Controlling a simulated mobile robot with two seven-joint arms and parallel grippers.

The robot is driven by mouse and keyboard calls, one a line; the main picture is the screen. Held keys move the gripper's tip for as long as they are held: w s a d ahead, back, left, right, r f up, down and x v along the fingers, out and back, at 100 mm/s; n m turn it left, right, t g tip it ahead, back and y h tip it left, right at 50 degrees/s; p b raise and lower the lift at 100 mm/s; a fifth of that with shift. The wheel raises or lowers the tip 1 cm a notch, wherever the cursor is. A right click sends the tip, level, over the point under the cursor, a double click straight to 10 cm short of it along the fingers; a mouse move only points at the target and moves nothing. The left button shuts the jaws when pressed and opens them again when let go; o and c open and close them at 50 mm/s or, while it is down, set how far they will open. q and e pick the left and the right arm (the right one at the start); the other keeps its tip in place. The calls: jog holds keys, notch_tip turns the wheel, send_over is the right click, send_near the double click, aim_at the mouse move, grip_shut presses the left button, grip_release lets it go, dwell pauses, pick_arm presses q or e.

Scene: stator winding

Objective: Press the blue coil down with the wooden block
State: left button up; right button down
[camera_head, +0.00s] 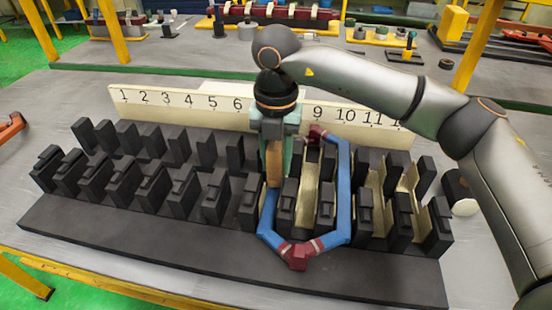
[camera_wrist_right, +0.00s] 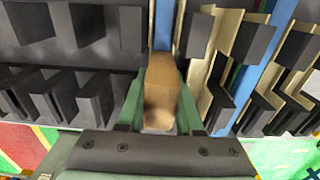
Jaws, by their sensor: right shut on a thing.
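The blue coil (camera_head: 343,185) is a six-sided loop with dark red ends, lying over the slotted black stator (camera_head: 150,250) near numbers 7 to 10. Its left leg lies along a slot, and its right leg along another slot to the right. My right gripper (camera_head: 275,148) points down over the coil's left leg, with green fingers shut on the wooden block (camera_head: 274,165). The block is upright, its lower end at the left leg; I cannot tell if they touch. In the right wrist view the block (camera_wrist_right: 160,95) sits between the fingers, in line with a blue leg (camera_wrist_right: 164,25). My left gripper is not seen.
A cream number board (camera_head: 180,100) stands behind the stator, partly hidden by my right arm. Cream liners (camera_head: 378,205) line slots at the right. A black and white cylinder (camera_head: 462,195) lies beside the stator's right end. Another bench with parts stands behind.

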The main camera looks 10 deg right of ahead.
notch_tip(320, 180, up, 9)
jog(key=p, duration=0.5)
jog(key=shift+r+p, duration=0.15)
jog(key=shift+p, duration=0.15)
jog(key=shift+r+p, duration=0.6)
jog(key=shift+r, duration=0.3)
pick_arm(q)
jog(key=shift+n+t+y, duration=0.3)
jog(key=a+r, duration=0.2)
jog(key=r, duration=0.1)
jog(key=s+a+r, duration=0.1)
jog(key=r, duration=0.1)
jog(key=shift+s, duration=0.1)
